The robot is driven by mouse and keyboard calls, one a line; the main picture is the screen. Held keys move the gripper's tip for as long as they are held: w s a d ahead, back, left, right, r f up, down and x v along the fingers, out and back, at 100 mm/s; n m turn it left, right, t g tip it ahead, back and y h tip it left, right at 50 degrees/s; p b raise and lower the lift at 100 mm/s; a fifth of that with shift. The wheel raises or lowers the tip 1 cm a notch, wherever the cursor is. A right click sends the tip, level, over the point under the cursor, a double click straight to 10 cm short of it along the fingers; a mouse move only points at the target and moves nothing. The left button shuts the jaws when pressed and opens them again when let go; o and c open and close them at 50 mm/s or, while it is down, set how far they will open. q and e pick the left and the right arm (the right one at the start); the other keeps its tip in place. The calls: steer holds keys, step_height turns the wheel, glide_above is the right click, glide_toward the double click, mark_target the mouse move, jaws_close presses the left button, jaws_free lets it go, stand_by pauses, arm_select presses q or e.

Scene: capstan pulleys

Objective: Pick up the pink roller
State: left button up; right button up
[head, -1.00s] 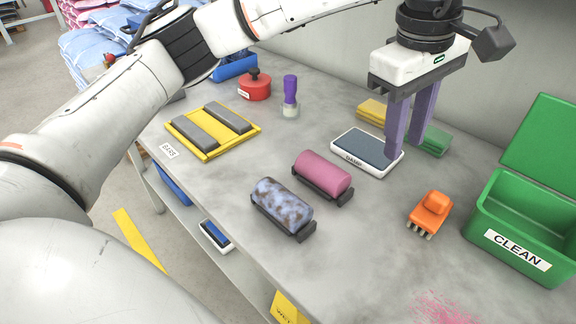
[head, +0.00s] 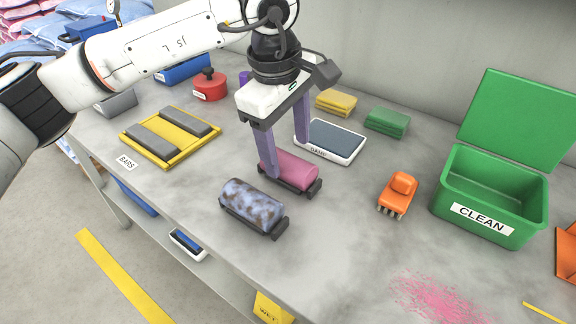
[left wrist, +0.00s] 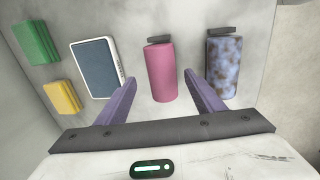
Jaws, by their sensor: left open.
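The pink roller (head: 297,170) lies in a dark cradle on the grey table, and it also shows in the left wrist view (left wrist: 160,73). My left gripper (head: 287,161) is open and points down over the roller, with one finger at its near left end and the other behind it. In the left wrist view the roller appears between the two spread fingers, with no visible grip on it. A blue and brown mottled roller (head: 253,202) lies in its own cradle nearer the front edge, also seen in the left wrist view (left wrist: 223,66). My right gripper is not in view.
A damp pad in a white tray (head: 331,138) sits behind the pink roller. An orange brush (head: 398,193) and a green CLEAN bin (head: 490,225) stand to the right. A yellow tray of grey bars (head: 171,137) is left. Pink powder (head: 440,298) marks the front right.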

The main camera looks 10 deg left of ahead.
mark_target(288, 159)
arm_select(q)
step_height(288, 159, down, 4)
steer(key=shift+w+r, duration=0.1)
steer(key=shift+r, duration=0.05)
steer(key=c, duration=1.3)
steer(key=shift+r, duration=0.15)
